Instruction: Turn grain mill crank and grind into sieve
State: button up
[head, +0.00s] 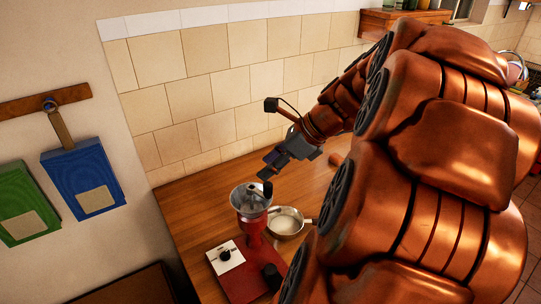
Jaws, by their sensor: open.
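The red grain mill (252,228) with its round metal hopper (249,194) stands on a red base (246,284) on the wooden counter. A small dark upright knob (267,188), perhaps the crank handle, shows at the hopper's right edge. A round metal sieve (287,232) with pale contents and a short handle sits just right of the mill. My gripper (268,169) is open and empty, above and slightly right of the hopper, close to the dark knob. I cannot tell whether they touch.
A white plate with a black knob (226,256) and a black cylinder (271,276) are on the red base. A blue book-like item (84,172) and a green one (22,205) hang on the left wall. The counter left of the mill is clear. My arm hides the right side.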

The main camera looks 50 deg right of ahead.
aim_at(268, 184)
jog(key=shift+f+b, duration=1.1)
jog(key=shift+f, duration=1.4)
jog(key=shift+f, duration=0.2)
grip_shut()
jog(key=shift+d+r, duration=0.15)
jog(key=shift+d, duration=0.2)
jog(key=w+d+p, duration=0.1)
jog(key=d, duration=0.1)
jog(key=w+d+p, duration=0.1)
jog(key=w+d, duration=0.1)
jog(key=shift+w+d, duration=0.15)
jog(key=shift+w, duration=0.05)
jog(key=shift+c, duration=0.5)
grip_release()
